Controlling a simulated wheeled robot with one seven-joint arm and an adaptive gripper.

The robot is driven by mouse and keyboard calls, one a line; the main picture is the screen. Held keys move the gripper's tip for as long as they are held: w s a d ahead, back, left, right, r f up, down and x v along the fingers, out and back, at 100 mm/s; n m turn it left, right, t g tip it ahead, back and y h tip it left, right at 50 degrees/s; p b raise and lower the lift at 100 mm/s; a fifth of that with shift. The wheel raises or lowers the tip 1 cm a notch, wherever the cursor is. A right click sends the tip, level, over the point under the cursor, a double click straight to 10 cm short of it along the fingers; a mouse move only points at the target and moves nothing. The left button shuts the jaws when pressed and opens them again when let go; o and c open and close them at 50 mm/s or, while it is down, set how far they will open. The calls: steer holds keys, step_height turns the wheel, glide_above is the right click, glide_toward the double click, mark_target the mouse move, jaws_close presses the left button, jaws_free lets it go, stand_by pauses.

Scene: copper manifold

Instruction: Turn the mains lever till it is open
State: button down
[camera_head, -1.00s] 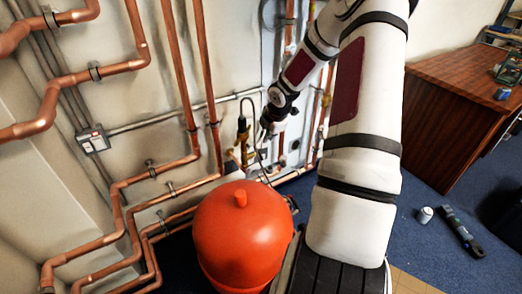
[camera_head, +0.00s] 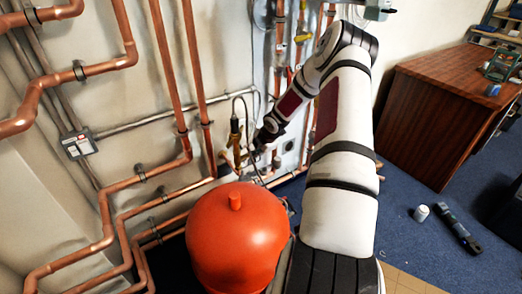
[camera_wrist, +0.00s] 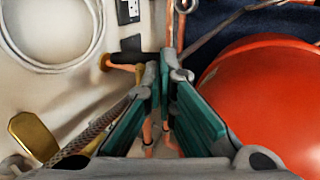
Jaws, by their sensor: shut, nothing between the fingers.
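My gripper (camera_head: 250,152) is low by the wall pipework, behind the orange-red vessel (camera_head: 237,235). In the wrist view its teal-padded fingers (camera_wrist: 165,72) are shut and empty. A brass fitting with a dark bar (camera_wrist: 130,58) lies just beyond and left of the fingertips; whether they touch it I cannot tell. A flat brass-yellow piece (camera_wrist: 33,135) shows at the lower left of that view. Which of these is the mains lever is not clear. In the head view, my arm and gripper hide much of the fittings there.
Copper pipes (camera_head: 178,75) run down and along the wall at left. The red vessel also fills the right of the wrist view (camera_wrist: 265,95), close to the fingers. A coiled white hose (camera_wrist: 55,68) is at upper left. A wooden desk (camera_head: 440,90) stands at right.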

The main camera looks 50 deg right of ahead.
mark_target(251, 154)
steer(key=shift+b+x, duration=0.3)
steer(key=shift+x, duration=1.1)
